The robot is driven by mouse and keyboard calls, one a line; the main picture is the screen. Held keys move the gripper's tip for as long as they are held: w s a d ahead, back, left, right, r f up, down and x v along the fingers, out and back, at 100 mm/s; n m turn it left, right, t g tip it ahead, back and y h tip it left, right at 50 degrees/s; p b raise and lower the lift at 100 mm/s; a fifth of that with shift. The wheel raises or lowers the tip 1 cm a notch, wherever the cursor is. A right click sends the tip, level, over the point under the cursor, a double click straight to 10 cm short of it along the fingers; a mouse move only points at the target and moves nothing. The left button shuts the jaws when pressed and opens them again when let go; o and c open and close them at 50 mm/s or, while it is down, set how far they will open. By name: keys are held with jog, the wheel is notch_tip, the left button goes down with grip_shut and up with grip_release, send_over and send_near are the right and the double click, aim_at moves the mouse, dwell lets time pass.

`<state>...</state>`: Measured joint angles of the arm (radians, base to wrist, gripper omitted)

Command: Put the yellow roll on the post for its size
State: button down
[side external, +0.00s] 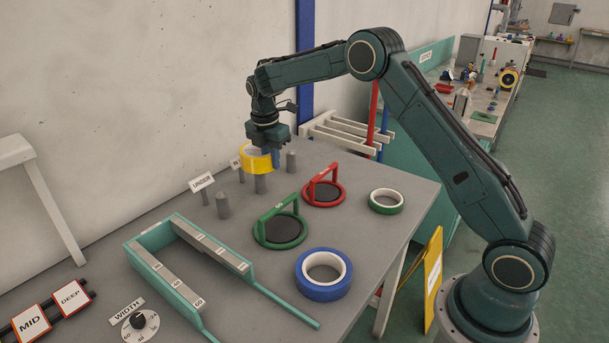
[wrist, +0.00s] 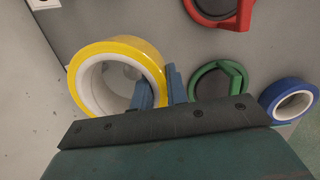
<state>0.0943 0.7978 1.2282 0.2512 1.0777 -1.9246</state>
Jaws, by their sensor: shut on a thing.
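The yellow roll (side external: 252,167) has a white core and is held up over the group of grey posts. It also shows in the wrist view (wrist: 117,48). My gripper (side external: 271,155) is shut on the roll's wall, with one blue finger inside the hole and one outside, as the wrist view (wrist: 160,88) shows. A grey post (side external: 260,184) shows just below the roll. Another post (side external: 222,206) stands at the front left and another (side external: 291,162) at the right. I cannot tell whether the hole is centred over a post.
A sign reading UNDER (side external: 202,182) stands left of the posts. Red (side external: 323,194) and green (side external: 280,230) handled rings, a blue roll (side external: 323,274) and a green roll (side external: 386,202) lie to the right. A teal slotted gauge (side external: 160,274) is in front.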

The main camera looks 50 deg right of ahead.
jog(key=shift+w, duration=0.1)
jog(key=shift+f, duration=0.15)
jog(key=shift+f, duration=4)
jog(key=c, duration=1.3)
grip_release()
